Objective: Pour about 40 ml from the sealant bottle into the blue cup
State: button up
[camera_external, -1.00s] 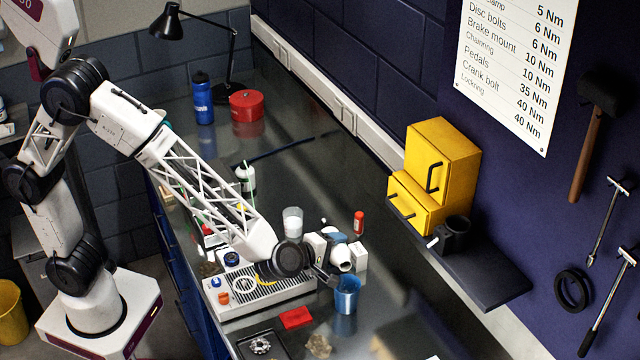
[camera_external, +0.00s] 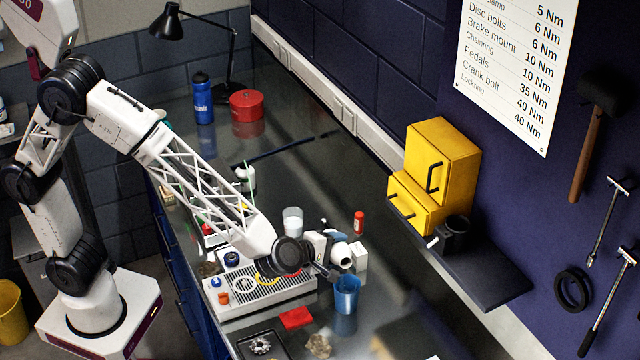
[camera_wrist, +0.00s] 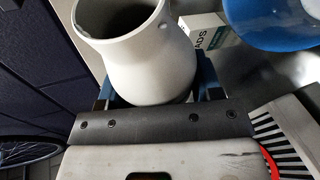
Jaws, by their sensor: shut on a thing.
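The sealant bottle is pale grey-white with a wide open mouth. In the external view the bottle (camera_external: 341,255) lies tilted, its mouth toward the lower right, above and a little left of the blue cup (camera_external: 347,292). My gripper (camera_external: 326,262) is shut on the bottle. In the wrist view the bottle (camera_wrist: 140,65) fills the upper middle, between the fingers of my gripper (camera_wrist: 156,92). No stream shows at its mouth. The cup stands upright on the bench; its contents are hidden. A blue round shape at the wrist view's top right seems to be the cup.
A white box (camera_external: 360,257) stands just behind the cup, and a red-capped tube (camera_external: 358,222) beyond it. A slotted tray (camera_external: 262,290) lies under my wrist. A red pad (camera_external: 296,317) lies in front. A translucent cup (camera_external: 292,220) stands behind my wrist.

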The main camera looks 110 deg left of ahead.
jog(key=shift+r+n, duration=0.1)
jog(key=shift+n, duration=0.2)
dwell(0.4)
jog(key=shift+w+d+r+n+h, duration=0.15)
jog(key=shift+n+h, duration=0.35)
jog(key=shift+h, duration=0.1)
jog(key=shift+w+d+r+n+t+h, duration=0.25)
jog(key=shift+d+n+t+h, duration=0.2)
jog(key=shift+n+h, duration=0.35)
jog(key=shift+w+r+n+t+h, duration=0.1)
jog(key=shift+n+t+h, duration=0.3)
jog(key=shift+n, duration=0.3)
jog(key=shift+s+a+r+n+t+h, duration=0.1)
jog(key=shift+s+a+n+t+h, duration=0.15)
jog(key=shift+n+h, duration=0.3)
jog(key=shift+a+n+t+h, duration=0.2)
jog(key=shift+n+t+h, duration=0.35)
jog(key=shift+n, duration=0.4)
jog(key=shift+f+n, duration=0.3)
